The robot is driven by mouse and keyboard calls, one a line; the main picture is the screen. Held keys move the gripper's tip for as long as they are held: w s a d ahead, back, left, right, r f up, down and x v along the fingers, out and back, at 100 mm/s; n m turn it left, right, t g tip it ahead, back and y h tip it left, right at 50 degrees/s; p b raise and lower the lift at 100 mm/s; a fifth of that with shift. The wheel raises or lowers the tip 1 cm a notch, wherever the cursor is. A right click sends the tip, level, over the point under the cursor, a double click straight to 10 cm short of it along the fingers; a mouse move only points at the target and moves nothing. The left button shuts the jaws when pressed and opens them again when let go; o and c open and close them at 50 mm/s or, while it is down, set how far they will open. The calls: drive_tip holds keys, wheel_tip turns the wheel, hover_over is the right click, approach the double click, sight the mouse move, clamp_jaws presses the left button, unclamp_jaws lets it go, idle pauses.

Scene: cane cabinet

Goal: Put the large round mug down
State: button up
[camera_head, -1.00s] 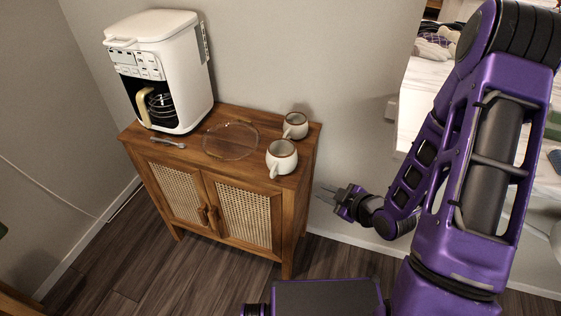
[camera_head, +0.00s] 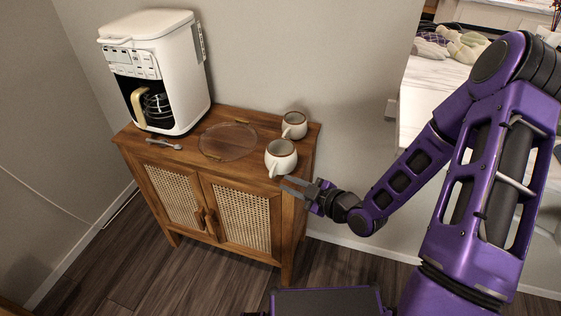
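The large round mug (camera_head: 280,157), white with a brown rim, stands upright on the front right of the wooden cabinet top (camera_head: 190,150). Its handle points toward the front left. My gripper (camera_head: 285,184) is just in front of and below this mug, by the cabinet's right front edge. Its two fingers look apart, with nothing between them. Whether a fingertip touches the mug or cabinet cannot be told from this view. A second, smaller-looking mug (camera_head: 294,125) stands upright behind the first.
A clear round tray (camera_head: 228,142) with gold handles lies left of the mugs. A spoon (camera_head: 165,144) lies near the front edge. A white coffee maker (camera_head: 160,60) stands at the back left. A wall is behind; a marble counter (camera_head: 425,95) is at right.

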sight(273, 177)
drive_tip(key=shift+x, duration=3.5)
clamp_jaws()
